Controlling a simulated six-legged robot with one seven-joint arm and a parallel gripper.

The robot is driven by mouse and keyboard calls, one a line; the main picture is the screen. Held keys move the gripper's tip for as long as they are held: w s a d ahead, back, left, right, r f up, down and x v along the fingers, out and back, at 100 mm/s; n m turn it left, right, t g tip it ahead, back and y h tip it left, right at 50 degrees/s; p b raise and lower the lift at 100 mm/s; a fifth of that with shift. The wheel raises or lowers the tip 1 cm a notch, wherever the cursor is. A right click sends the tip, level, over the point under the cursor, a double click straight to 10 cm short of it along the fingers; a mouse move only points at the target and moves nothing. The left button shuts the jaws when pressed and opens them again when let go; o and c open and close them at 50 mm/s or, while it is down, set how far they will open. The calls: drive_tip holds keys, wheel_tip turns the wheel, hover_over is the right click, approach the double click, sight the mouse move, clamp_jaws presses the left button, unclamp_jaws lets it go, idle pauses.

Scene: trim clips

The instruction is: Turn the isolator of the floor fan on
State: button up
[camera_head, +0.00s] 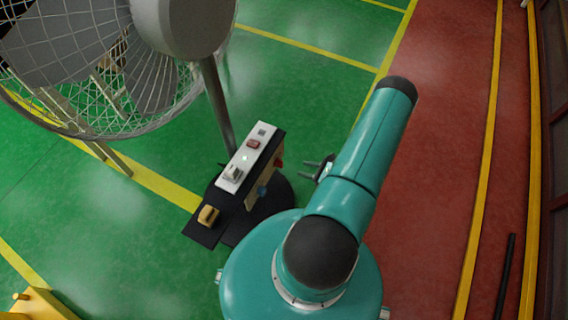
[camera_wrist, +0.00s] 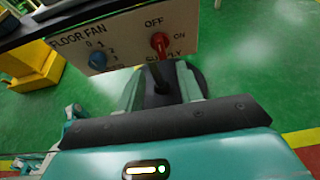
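The floor fan's control box has a cream side panel marked "FLOOR FAN" (camera_wrist: 126,48). On it, the red isolator handle (camera_wrist: 160,45) stands roughly upright in the picture, its upper end toward "OFF", with "ON" printed to its right and "SUPPLY" below. The isolator shows as a small red piece (camera_head: 279,162) in the head view. A blue knob (camera_wrist: 97,61) with numbers sits left of it, also seen in the head view (camera_head: 262,192). My gripper (camera_head: 312,168) is right of the box, apart from the isolator, with its two fingers spread and nothing between them.
The caged floor fan (camera_head: 110,70) stands at upper left. The box's white top panel (camera_head: 249,158) carries a red button (camera_head: 253,143) and a pale switch (camera_head: 234,174). A yellow piece (camera_head: 208,215) sits at its near end. Green floor (camera_head: 305,80) behind is clear.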

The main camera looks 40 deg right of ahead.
sight(279, 163)
drive_tip(key=x, duration=1)
drive_tip(key=shift+w+a, duration=0.1)
drive_tip(key=shift+c, duration=0.3)
clamp_jaws()
